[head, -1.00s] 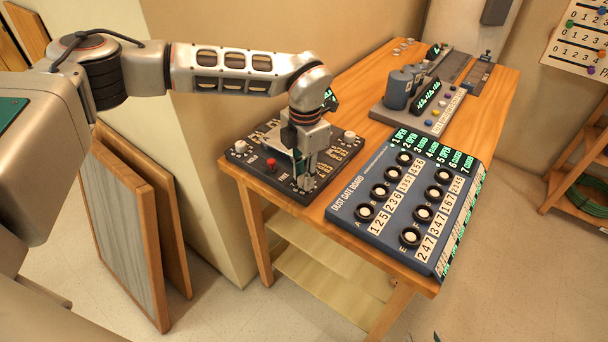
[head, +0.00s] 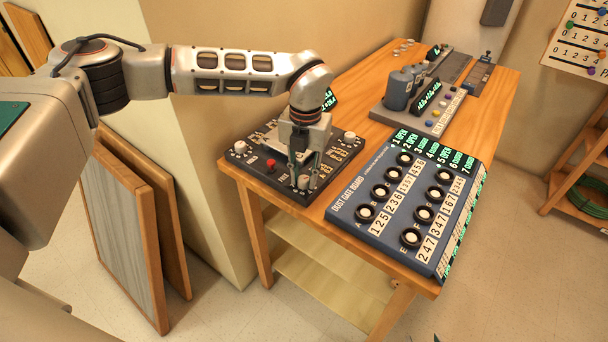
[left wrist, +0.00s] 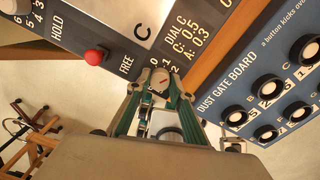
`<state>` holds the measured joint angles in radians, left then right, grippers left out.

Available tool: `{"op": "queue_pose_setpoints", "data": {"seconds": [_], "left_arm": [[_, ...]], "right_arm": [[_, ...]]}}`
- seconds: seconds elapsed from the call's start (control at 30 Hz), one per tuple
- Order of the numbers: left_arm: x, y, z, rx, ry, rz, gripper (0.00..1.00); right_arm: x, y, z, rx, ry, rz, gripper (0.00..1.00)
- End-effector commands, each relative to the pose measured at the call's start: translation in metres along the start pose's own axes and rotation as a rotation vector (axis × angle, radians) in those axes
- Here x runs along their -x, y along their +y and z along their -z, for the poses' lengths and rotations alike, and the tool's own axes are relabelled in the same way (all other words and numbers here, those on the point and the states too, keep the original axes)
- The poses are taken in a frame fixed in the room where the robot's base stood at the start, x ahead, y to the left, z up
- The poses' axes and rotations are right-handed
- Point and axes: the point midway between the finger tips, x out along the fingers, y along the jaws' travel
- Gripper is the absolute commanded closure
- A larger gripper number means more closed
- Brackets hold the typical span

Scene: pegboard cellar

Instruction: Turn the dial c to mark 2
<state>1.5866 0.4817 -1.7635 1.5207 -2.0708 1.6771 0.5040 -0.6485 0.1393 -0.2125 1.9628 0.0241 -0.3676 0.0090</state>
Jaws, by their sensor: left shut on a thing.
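Dial c (left wrist: 160,84) is a pale round knob with a short red line on its top, near the front corner of the dark panel (head: 240,160). My left gripper (head: 302,179) points down over that corner, shut on the knob, one finger on each side. The wrist view also shows the knob between the fingertips. Printed marks beside the knob are partly hidden by the fingers. The panel's "DIAL C" readout (left wrist: 183,32) shows "C: 0.5" and "A: 0.3". My right gripper is not in view.
A red button (head: 271,164) and pale knobs, one at the panel's back right (head: 350,136), stand nearby. The blue dust gate board (head: 345,208) with several round buttons lies close on the right. The table's front edge runs just before the panel.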

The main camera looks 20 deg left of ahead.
Motion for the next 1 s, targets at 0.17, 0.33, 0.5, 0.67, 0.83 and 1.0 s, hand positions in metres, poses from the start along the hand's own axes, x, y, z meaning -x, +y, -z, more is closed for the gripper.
{"op": "queue_pose_setpoints", "data": {"seconds": [0.17, 0.33, 0.5, 0.67, 0.83, 1.0], "left_arm": [[0.0004, 0.0001, -0.0004, 0.013, -0.001, 0.000, 1.00], [0.0005, 0.0001, -0.0004, 0.013, -0.001, 0.001, 1.00], [0.0005, 0.0001, -0.0004, 0.012, -0.001, 0.001, 0.68], [0.0004, 0.0001, -0.0003, 0.012, -0.001, 0.000, 0.61], [0.0003, 0.0001, -0.0002, 0.011, 0.000, 0.000, 0.61], [0.0097, -0.0001, -0.0008, 0.011, -0.002, 0.001, 0.61]], "right_arm": [[0.0000, 0.0000, -0.0001, 0.000, 0.000, 0.000, 0.60], [0.0000, 0.0000, -0.0001, 0.000, 0.000, 0.000, 0.60], [0.0000, 0.0000, -0.0003, 0.000, 0.000, 0.000, 0.60], [0.0000, 0.0000, -0.0004, 0.000, -0.001, 0.000, 0.60], [0.0001, 0.0006, -0.0019, 0.003, -0.003, 0.000, 0.60], [0.0002, 0.0009, -0.0025, 0.004, -0.005, 0.000, 0.60]]}}
